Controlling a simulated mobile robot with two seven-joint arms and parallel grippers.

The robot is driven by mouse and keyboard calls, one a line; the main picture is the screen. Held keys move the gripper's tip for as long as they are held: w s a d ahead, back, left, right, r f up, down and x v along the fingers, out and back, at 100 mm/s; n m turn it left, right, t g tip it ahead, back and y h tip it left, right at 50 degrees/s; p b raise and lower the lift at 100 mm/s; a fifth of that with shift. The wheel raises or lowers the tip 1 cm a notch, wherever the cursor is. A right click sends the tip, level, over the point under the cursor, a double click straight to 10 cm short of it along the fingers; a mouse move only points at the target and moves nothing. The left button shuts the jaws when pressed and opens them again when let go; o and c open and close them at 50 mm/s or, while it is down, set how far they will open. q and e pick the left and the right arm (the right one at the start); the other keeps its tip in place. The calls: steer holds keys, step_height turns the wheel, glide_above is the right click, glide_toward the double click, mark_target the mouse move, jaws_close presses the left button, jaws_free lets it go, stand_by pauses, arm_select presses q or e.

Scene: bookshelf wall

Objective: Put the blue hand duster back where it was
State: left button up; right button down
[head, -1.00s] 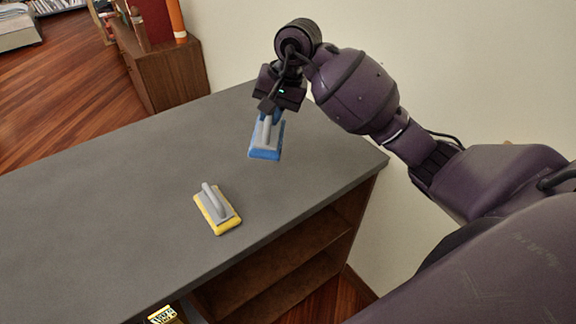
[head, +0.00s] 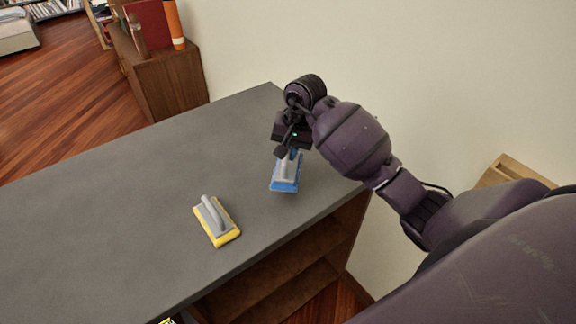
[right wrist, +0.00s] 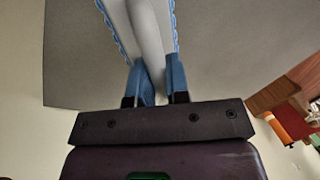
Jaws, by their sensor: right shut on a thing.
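The blue hand duster (head: 286,172) has a grey top and handle and a blue pad. In the head view it is at the right part of the grey counter top; I cannot tell whether its pad touches the surface. My right gripper (head: 289,152) is shut on its handle from above. In the right wrist view the gripper's blue fingertips (right wrist: 160,84) close on the light grey handle (right wrist: 146,40), with the pad's blue edge on both sides. A yellow hand duster (head: 217,221) lies on the counter to the left and nearer. My left gripper is not in view.
The grey counter top (head: 120,200) is clear at left and behind. Open brown shelves (head: 285,278) are under its front edge. A wall stands behind at right. A wooden cabinet (head: 165,80) with a red book and an orange item is at the back left.

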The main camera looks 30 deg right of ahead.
steer(key=shift+s+d+p+x, duration=0.1)
steer(key=shift+s+d+x, duration=0.1)
steer(key=shift+x, duration=0.85)
steer(key=shift+s+d+p+x, duration=0.1)
steer(key=shift+d+p+x, duration=0.05)
steer(key=shift+x, duration=0.9)
steer(key=shift+s+d+p+x, duration=0.1)
steer(key=shift+d+x, duration=0.1)
steer(key=shift+x, duration=0.9)
steer(key=c, duration=1.1)
jaws_free()
steer(key=shift+f, duration=0.1)
